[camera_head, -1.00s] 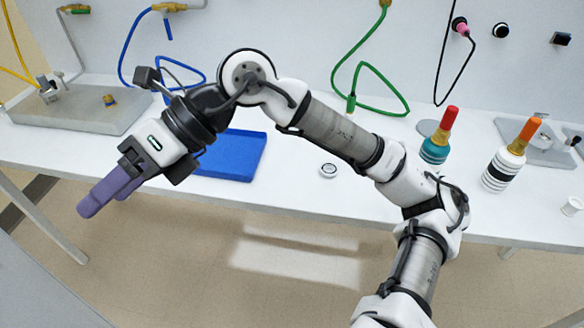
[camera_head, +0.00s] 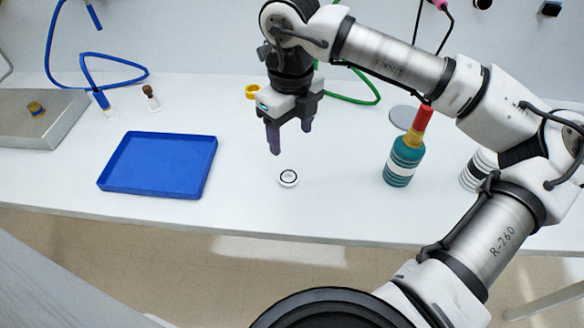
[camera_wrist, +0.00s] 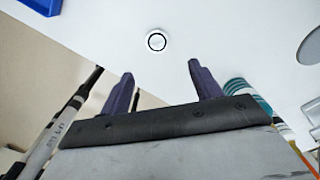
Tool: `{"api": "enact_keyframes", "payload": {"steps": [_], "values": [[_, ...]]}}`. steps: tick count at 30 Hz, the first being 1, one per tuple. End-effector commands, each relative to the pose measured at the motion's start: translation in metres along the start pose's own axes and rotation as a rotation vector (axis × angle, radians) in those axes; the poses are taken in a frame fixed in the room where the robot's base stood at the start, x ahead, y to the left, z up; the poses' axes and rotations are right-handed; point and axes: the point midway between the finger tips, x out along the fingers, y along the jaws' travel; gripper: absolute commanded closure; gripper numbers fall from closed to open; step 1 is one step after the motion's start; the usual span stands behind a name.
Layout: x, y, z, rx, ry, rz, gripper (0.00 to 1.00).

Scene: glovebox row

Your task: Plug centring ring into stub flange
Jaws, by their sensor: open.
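A small round white piece with a black ring on its face (camera_head: 288,178), which looks like the centring ring, lies flat on the white bench. It also shows in the wrist view (camera_wrist: 156,41), above the gap between my fingertips. My gripper (camera_head: 290,141) is open and empty, fingers pointing down, above and slightly behind the piece without touching it. Its two purple fingers also show in the wrist view (camera_wrist: 160,70). I cannot tell for certain which piece is the stub flange; a brass fitting (camera_head: 36,108) stands on a grey metal block at the far left.
A blue tray (camera_head: 158,165) lies to the left. A teal-banded bottle with a red cap (camera_head: 404,160) stands to the right, with a striped bottle (camera_head: 480,168) beyond it. A yellow ring-like piece (camera_head: 252,91) and hoses are behind. The bench around the white piece is clear.

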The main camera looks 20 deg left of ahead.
Motion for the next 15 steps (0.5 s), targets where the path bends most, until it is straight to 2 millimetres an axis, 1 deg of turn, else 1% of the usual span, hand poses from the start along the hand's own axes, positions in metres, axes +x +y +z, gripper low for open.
{"api": "enact_keyframes", "payload": {"steps": [3, 7, 10, 15], "values": [[0.024, 0.001, -0.001, -0.002, 0.002, 0.005, 0.37], [0.047, 0.001, 0.0, -0.002, 0.001, 0.005, 0.37], [0.06, 0.001, 0.0, -0.002, 0.0, 0.004, 0.37], [0.069, 0.001, 0.0, -0.001, -0.001, 0.003, 0.37]]}}
